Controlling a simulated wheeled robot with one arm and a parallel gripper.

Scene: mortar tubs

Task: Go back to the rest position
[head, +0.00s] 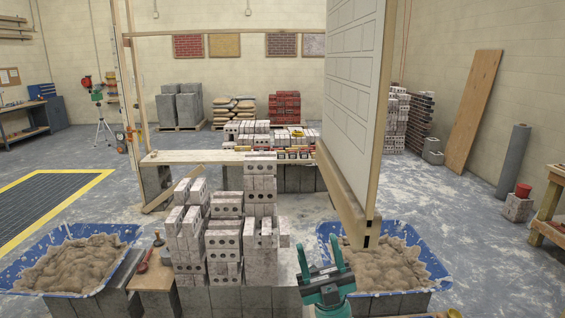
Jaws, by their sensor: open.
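My gripper (321,254) shows at the bottom centre-right of the head view. The right tub is blue and full of brown mortar (383,268). A second blue tub (127,233) of mortar (72,265) stands at the far left. The gripper appears apart from the bricks and the tubs, though the exact distance is hard to tell.
A tall white panel (354,90) with a wooden edge stands beyond my gripper and partly hides the right tub. A bench (185,157) with more bricks is behind the stacks. A leaning plywood sheet (473,110) is at the right. Open floor (490,240) lies at the right.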

